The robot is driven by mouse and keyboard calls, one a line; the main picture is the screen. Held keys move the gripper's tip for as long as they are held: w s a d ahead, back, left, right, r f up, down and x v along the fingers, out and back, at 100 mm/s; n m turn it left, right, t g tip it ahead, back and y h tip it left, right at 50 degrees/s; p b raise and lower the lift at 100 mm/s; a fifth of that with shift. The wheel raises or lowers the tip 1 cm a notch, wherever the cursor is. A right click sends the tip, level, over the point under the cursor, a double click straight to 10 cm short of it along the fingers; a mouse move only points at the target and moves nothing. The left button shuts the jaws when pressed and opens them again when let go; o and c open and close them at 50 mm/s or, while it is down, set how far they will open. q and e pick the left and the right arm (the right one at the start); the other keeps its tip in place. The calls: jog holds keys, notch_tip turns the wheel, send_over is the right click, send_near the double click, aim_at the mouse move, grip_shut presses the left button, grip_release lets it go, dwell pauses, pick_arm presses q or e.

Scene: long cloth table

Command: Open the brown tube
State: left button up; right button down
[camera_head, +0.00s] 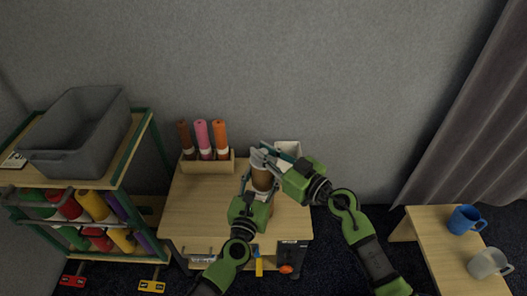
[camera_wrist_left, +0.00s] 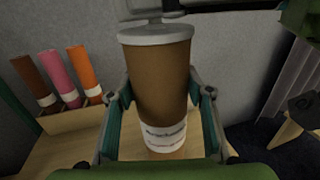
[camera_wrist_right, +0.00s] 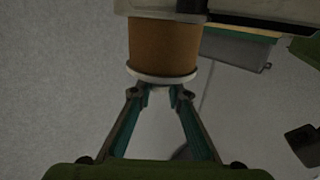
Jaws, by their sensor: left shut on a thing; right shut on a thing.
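The brown tube (camera_head: 262,179) stands upright above the wooden table, with a white lid (camera_wrist_left: 156,34) on top and a white printed band low down. My left gripper (camera_head: 257,192) is shut around the tube's body, one finger on each side in the left wrist view (camera_wrist_left: 163,105). My right gripper (camera_head: 264,158) is at the tube's top, shut on the lid. In the right wrist view, the tube (camera_wrist_right: 163,45) shows with its pale lid rim (camera_wrist_right: 162,77) at the fingertips (camera_wrist_right: 160,92). The lid appears seated on the tube; any gap is too small to tell.
A wooden rack (camera_head: 207,165) with dark brown, pink and orange tubes stands at the table's back left. A shelf with a grey bin (camera_head: 83,135) is left; a bench with blue (camera_head: 466,220) and white (camera_head: 489,263) mugs is right.

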aim_at(263, 151)
jog(key=shift+r, duration=1.1)
jog(key=shift+r, duration=2.05)
pick_arm(q)
jog(key=o, duration=1.7)
jog(key=shift+c, duration=0.2)
